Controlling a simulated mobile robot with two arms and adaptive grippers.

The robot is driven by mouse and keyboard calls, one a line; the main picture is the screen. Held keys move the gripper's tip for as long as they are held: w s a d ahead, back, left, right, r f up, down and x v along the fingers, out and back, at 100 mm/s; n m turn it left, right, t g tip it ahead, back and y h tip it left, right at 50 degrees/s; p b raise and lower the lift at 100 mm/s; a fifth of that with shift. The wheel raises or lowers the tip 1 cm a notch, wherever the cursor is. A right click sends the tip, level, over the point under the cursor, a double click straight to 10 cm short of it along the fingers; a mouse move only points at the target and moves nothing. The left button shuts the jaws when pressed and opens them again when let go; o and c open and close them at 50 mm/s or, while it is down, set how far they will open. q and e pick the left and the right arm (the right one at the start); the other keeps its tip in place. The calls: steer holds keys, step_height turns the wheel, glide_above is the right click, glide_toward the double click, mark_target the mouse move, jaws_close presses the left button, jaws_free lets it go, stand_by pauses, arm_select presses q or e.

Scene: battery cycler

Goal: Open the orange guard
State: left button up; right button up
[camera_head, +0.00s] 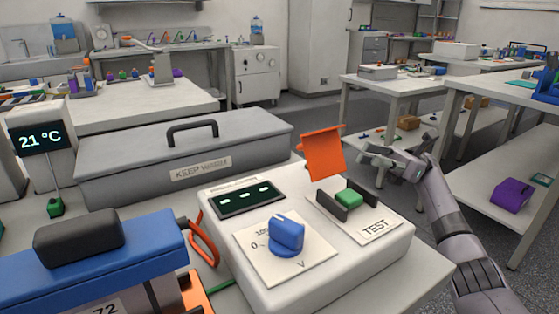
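The orange guard (322,153) is a flat flap standing raised, tilted up behind the green button (349,197) on the white cycler box (290,283). The green button lies uncovered between two dark side brackets, beside a TEST label (376,228). My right gripper (372,164) is just right of the guard, with its fingers pointing left towards it. A small gap seems to show between the gripper and the guard. The gripper looks empty, but how far apart its fingers are is unclear. My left gripper is not in view.
A blue knob (286,236) and a dark display (245,199) are on the cycler's top. A grey KEEP WARM chest (120,163) stands behind it. A blue block with a black top (90,265) is at front left. Open floor lies behind my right arm.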

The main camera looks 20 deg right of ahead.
steer(key=p, duration=0.2)
glide_toward(321, 146)
steer(key=a, duration=0.2)
steer(key=w+a+r, duration=0.1)
steer(key=a, duration=0.1)
steer(key=a+r, duration=0.1)
steer(key=a, duration=0.2)
steer(key=shift+w, duration=0.35)
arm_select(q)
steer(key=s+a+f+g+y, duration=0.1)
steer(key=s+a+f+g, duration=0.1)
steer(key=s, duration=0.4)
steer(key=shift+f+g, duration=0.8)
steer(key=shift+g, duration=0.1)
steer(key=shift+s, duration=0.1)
arm_select(e)
jaws_close()
